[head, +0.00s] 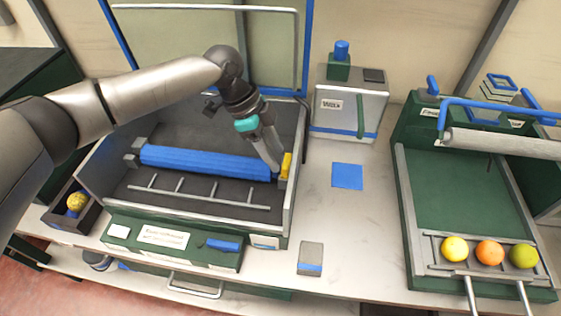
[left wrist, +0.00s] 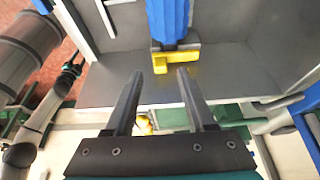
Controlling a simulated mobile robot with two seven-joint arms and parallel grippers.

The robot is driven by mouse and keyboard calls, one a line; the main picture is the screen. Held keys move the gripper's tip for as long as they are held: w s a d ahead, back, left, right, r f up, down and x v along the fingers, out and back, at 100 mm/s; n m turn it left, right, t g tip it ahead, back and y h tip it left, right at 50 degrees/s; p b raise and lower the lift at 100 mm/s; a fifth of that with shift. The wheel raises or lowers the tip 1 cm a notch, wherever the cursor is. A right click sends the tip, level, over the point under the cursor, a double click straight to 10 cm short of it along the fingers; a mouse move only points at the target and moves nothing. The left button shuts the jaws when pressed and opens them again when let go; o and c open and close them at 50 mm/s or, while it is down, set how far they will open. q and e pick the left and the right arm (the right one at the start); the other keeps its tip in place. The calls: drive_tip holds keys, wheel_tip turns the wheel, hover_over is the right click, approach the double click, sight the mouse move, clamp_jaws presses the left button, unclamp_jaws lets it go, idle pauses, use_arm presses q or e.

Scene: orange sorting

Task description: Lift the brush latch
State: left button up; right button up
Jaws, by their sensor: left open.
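The brush is a long blue roller (head: 205,162) lying across the dark open bin of the cleaning machine. A yellow latch (head: 286,166) stands at the roller's right end, by the bin's right wall. The latch also shows in the left wrist view (left wrist: 176,60), at the end of the blue roller (left wrist: 168,20). My left gripper (head: 273,168) points down beside the latch in the head view. In the left wrist view its two fingers (left wrist: 160,76) are apart and empty, with the latch just beyond the tips. I cannot tell whether a finger touches it.
The bin's side wall (head: 296,185) rises close to the latch. A raised frame (head: 205,60) stands behind the bin. A grey and green box (head: 348,105) and a blue square (head: 347,176) are to the right. Several fruits (head: 489,253) sit on the right-hand tray.

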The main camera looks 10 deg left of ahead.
use_arm(q)
drive_tip(key=shift+x, duration=1.9)
clamp_jaws()
